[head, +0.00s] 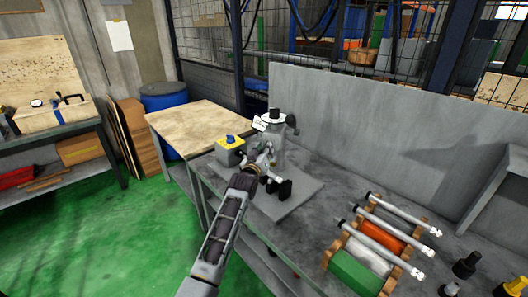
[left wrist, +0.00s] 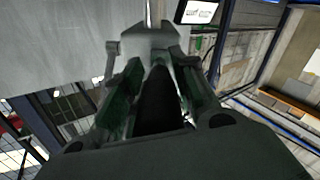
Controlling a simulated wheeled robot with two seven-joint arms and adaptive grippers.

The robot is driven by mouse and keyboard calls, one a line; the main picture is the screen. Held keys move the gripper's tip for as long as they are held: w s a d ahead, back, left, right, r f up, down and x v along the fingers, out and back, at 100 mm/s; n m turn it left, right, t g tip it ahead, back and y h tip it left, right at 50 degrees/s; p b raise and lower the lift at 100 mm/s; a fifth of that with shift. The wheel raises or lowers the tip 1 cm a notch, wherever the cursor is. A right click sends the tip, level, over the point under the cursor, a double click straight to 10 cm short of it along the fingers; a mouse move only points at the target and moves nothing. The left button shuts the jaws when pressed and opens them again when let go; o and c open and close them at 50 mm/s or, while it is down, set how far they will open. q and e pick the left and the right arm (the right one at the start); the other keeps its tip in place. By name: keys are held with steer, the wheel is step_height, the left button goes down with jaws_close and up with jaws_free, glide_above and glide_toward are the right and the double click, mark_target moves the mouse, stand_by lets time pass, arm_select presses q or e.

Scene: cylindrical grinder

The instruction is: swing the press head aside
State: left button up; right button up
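The press (head: 279,150) is a grey upright body with a black-and-white top, standing on a grey base plate (head: 296,203) on the metal bench. My left gripper (head: 268,167) is at the front of the press, overlapping its lower part in the head view. In the left wrist view the fingers (left wrist: 158,85) stand apart, with a dark bar-like shape between them and a grey part (left wrist: 148,42) at their tips. I cannot tell whether they touch or grip the press head. My right gripper is not in view.
A yellow-topped box with a blue button (head: 230,147) stands left of the press. A rack (head: 338,243) with metal shafts is to the right on the bench, with dark tool holders (head: 467,264) beyond. A grey panel (head: 370,115) closes the bench's back.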

arm_select(q)
steer(key=shift+o, duration=1.2)
steer(key=shift+v, duration=2.1)
steer(key=v, duration=0.7)
steer(key=shift+s+a, duration=0.15)
steer(key=shift+s, duration=0.2)
